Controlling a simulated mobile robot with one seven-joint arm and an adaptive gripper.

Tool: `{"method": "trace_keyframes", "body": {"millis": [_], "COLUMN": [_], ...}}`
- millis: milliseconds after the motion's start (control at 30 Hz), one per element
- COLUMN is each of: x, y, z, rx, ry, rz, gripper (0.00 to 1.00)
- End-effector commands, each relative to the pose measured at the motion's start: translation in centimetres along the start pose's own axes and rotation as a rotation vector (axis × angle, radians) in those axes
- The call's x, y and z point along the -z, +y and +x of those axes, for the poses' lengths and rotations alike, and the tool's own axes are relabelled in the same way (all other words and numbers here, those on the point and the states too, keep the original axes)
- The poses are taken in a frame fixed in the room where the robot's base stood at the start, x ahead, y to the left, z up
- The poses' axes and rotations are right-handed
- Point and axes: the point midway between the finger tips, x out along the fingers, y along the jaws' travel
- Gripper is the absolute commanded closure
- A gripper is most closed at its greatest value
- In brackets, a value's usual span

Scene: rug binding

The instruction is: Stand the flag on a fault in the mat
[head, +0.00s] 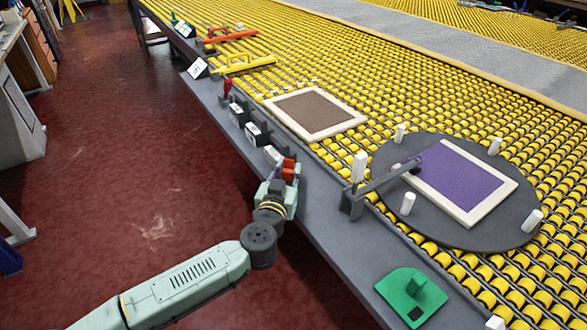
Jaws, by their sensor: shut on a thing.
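My gripper (289,172) is at the near grey edge of the roller table, shut on a small red thing (289,163). It may be the flag, but its shape is too small and covered to tell. A brown mat with a cream border (315,113) lies flat on the yellow rollers, beyond and right of my gripper. A purple mat with a cream border (460,180) lies on a dark round turntable (515,232) farther right. No fault can be made out on either mat from here.
White posts (408,203) stand around the turntable, and a grey arm (380,185) reaches over it. Black holders with white labels (257,132) line the edge left of my gripper. A green block (411,293) sits at front right. Red (232,37) and yellow (245,65) bars lie farther back.

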Motion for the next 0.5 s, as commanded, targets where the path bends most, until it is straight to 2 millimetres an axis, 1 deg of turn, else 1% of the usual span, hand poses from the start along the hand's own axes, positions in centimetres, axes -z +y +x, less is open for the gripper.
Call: {"method": "trace_keyframes", "body": {"millis": [33,100,367,500], "x": [-0.87,-1.12,-1.04,-1.45], "y": [-0.17,-0.2,-0.16,-0.17], "z": [-0.55,-0.97,-1.12,-1.09], "rx": [0.002,0.002,0.001,0.002], "ry": [0.001,0.002,0.002,0.002], "rz": [0.003,0.001,0.0,-0.001], "gripper": [1.0,1.0,1.0,1.0]}}
